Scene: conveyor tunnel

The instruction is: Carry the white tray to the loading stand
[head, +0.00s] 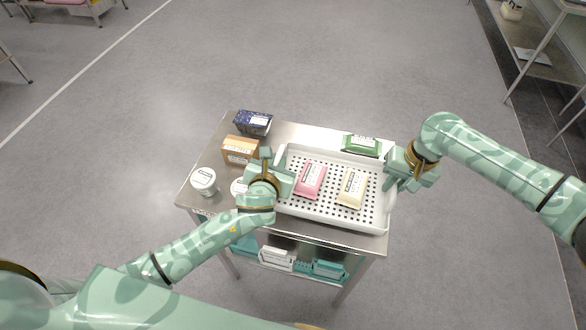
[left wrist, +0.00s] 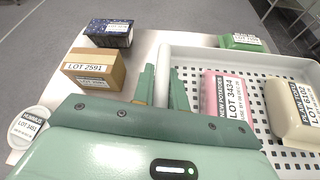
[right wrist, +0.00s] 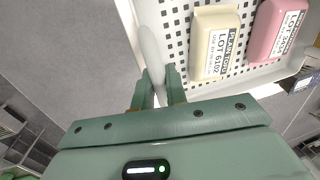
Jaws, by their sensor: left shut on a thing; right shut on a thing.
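The white tray (head: 330,216) with a perforated floor sits on a steel table in the head view. It holds a pink pack (head: 310,180) and a cream pack (head: 352,188). My left gripper (head: 276,180) is shut on the tray's left wall; the tray rim also shows in the left wrist view (left wrist: 205,54). My right gripper (head: 398,174) is shut on the tray's right wall, and the rim passes between its fingers in the right wrist view (right wrist: 150,50). I cannot tell whether the tray touches the tabletop. No loading stand can be made out for certain.
On the steel table (head: 212,160) stand a dark blue box (head: 254,122), an orange-brown box (head: 240,150), a white tub (head: 204,181) and a green pack (head: 361,144). Another white tub is partly hidden by my left gripper. Shelving (head: 540,62) stands at right. The grey floor is clear.

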